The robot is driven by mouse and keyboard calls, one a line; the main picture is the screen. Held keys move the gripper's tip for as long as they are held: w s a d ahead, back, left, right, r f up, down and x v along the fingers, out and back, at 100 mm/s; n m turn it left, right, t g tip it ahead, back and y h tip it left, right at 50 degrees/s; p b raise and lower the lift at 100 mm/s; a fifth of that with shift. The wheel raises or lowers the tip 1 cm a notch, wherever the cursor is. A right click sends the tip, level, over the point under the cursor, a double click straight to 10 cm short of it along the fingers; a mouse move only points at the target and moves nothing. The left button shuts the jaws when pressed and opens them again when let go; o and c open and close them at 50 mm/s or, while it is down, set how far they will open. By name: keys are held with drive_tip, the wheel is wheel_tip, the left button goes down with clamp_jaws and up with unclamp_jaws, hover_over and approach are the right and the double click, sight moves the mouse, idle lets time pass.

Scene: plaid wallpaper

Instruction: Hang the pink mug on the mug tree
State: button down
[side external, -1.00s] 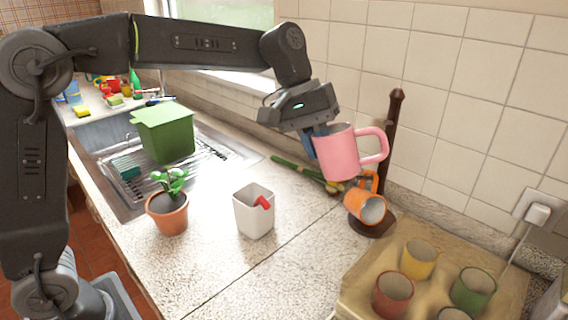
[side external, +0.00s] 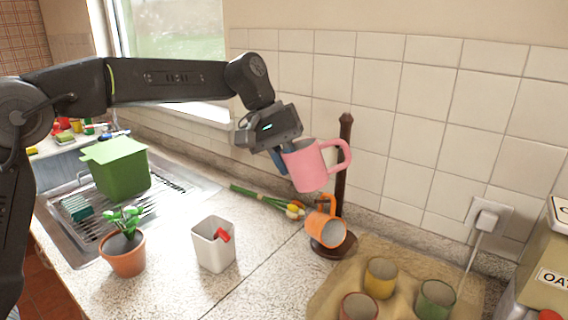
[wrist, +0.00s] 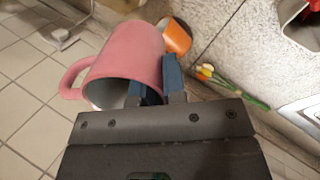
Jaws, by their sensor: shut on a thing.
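My gripper (side external: 279,160) is shut on the pink mug (side external: 308,168), its blue fingers at the mug's wall. The mug is in the air, slightly tilted, with its handle (side external: 343,155) pointing right. In the wrist view, the pink mug (wrist: 130,58) has its mouth toward the camera, with one finger inside it. The dark brown mug tree (side external: 346,126) stands by the tiled wall. In the side view the handle overlaps its post; I cannot tell whether they touch. The mug hides part of the post. The tree's pegs are not clearly visible.
An orange mug (side external: 325,231) is low on the tree, below the pink mug. Tulips (side external: 262,197), a white bin (side external: 214,246) and a potted plant (side external: 123,252) stand or lie to the left.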

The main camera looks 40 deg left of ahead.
drive_tip(key=shift+w+a+f, duration=0.25)
drive_tip(key=shift+w, duration=0.65)
drive_tip(key=shift+w+a+f, duration=0.25)
drive_tip(key=shift+w, duration=0.7)
drive_tip(key=shift+w+a+f, duration=0.25)
drive_tip(key=shift+w, duration=0.65)
drive_tip(key=c, duration=1.1)
unclamp_jaws()
drive_tip(key=shift+f, duration=0.1)
drive_tip(key=v, duration=1.4)
